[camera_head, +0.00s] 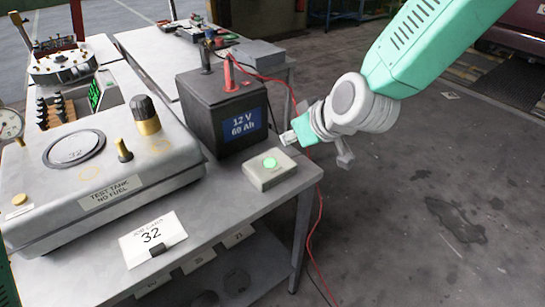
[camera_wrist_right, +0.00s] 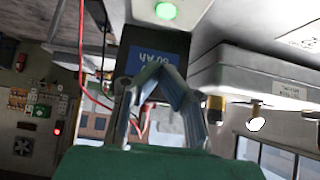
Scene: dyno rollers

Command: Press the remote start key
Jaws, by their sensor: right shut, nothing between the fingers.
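The remote start key looks to be the round green button (camera_head: 270,163) on top of a small pale box (camera_head: 283,174) near the table's right edge. My right gripper (camera_head: 290,137) is shut and empty, just above and behind the box in the head view, apart from the button. In the right wrist view the two fingers (camera_wrist_right: 168,72) meet at their tips, and the green button (camera_wrist_right: 165,11) shows at the top edge, beyond the tips. My left gripper is not in view.
A black 12 V battery (camera_head: 205,112) with a red lead stands behind the box. The grey test tank (camera_head: 180,172) fills the table's left. A red cable (camera_head: 318,215) hangs off the right edge. Open floor lies to the right.

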